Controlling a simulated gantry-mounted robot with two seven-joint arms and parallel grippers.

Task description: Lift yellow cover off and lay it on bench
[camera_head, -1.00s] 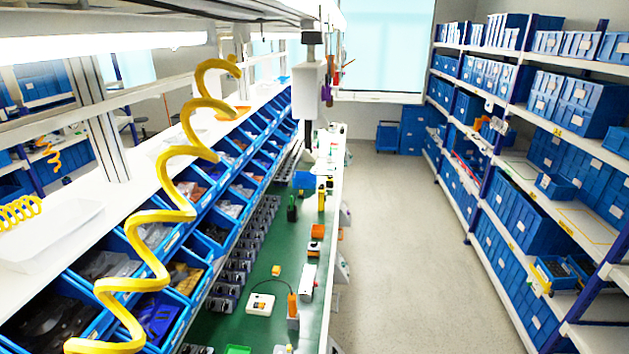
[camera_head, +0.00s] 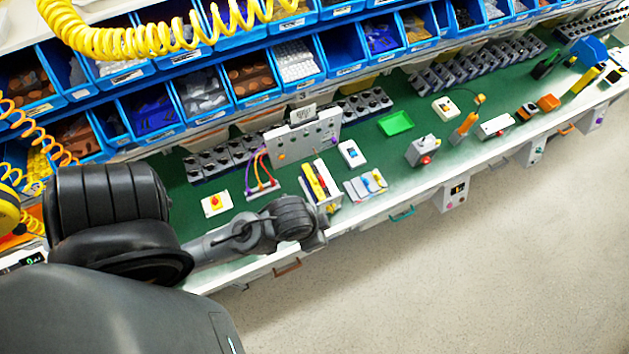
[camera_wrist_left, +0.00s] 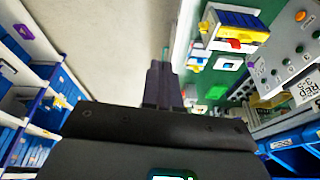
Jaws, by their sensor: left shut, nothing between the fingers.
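I cannot tell for sure which yellow piece is the cover. An upright holder with yellow and dark pieces (camera_head: 318,183) stands near the bench's front edge. A blocky item with yellow, blue and red parts (camera_wrist_left: 236,30) shows at the top of the left wrist view. My left arm reaches in from the left in the head view, its wrist over the bench's front edge beside the holder. My left gripper (camera_wrist_left: 162,85) is shut and empty, clear of the yellow pieces; its fingertips cannot be made out in the head view. My right gripper is out of view.
The green bench top (camera_head: 370,215) has a grey panel (camera_head: 303,138), a white box with a red button (camera_head: 215,204), a blue-white box (camera_head: 351,153) and a green tray (camera_head: 395,123). Blue bins line the back. Some green surface is bare. The floor in front is clear.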

